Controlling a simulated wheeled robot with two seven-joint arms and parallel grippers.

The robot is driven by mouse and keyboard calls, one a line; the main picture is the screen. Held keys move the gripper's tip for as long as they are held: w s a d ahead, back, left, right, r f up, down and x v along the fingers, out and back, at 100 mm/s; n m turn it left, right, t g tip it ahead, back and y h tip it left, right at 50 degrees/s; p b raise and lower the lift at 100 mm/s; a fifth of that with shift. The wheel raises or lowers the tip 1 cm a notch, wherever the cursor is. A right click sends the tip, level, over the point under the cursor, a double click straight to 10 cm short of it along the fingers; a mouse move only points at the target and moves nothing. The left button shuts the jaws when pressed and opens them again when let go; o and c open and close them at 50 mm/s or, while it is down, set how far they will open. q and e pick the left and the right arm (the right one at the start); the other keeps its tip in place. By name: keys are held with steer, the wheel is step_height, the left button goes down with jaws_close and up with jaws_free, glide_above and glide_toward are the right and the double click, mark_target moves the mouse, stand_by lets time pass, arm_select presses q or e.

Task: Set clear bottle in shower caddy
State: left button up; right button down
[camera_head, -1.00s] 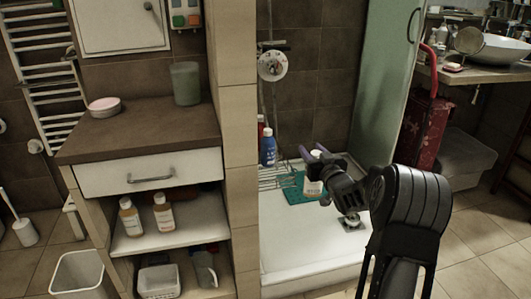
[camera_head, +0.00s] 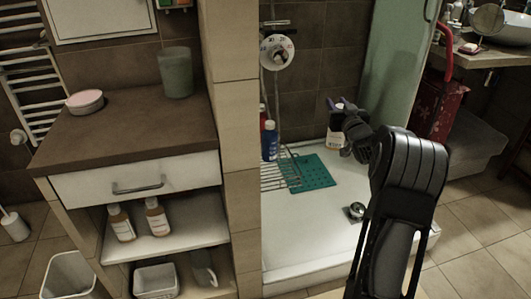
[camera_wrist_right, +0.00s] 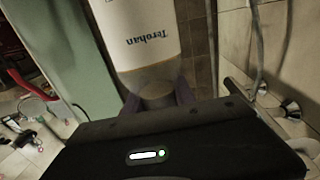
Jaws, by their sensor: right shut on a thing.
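The bottle (camera_head: 335,141), with a pale label, is held in my right gripper (camera_head: 339,106) above the shower tray, right of and beyond the green mat. A wire rack (camera_head: 275,178), which looks like the shower caddy, is on the left of the shower tray. A blue bottle (camera_head: 270,140) and a red one stand at its back. My left gripper is out of view.
The green perforated mat (camera_head: 316,174) lies beside the wire rack. The tiled wall edge (camera_head: 240,200) bounds the shower on the left, and the glass panel (camera_head: 397,60) on the right. The front of the white shower tray (camera_head: 300,235) is clear.

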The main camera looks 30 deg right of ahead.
steer(key=w+a+r+n+t+y+b, duration=0.1)
steer(key=w+a+n+y, duration=0.1)
steer(key=a, duration=0.8)
steer(key=w+a+r+n+y+b, duration=0.1)
steer(key=w+a+r+n+y, duration=0.1)
steer(key=a, duration=0.8)
steer(key=w+n+y, duration=0.1)
steer(key=w+y, duration=0.1)
steer(key=y, duration=0.1)
steer(key=shift+w+a+r+t+y, duration=0.15)
steer(key=shift+w+a+t+y, duration=0.15)
steer(key=shift+w+t+y, duration=0.1)
steer(key=shift+f+b, duration=1.1)
steer(key=shift+f, duration=1.4)
steer(key=shift+f+b, duration=0.85)
steer(key=shift+f, duration=1.75)
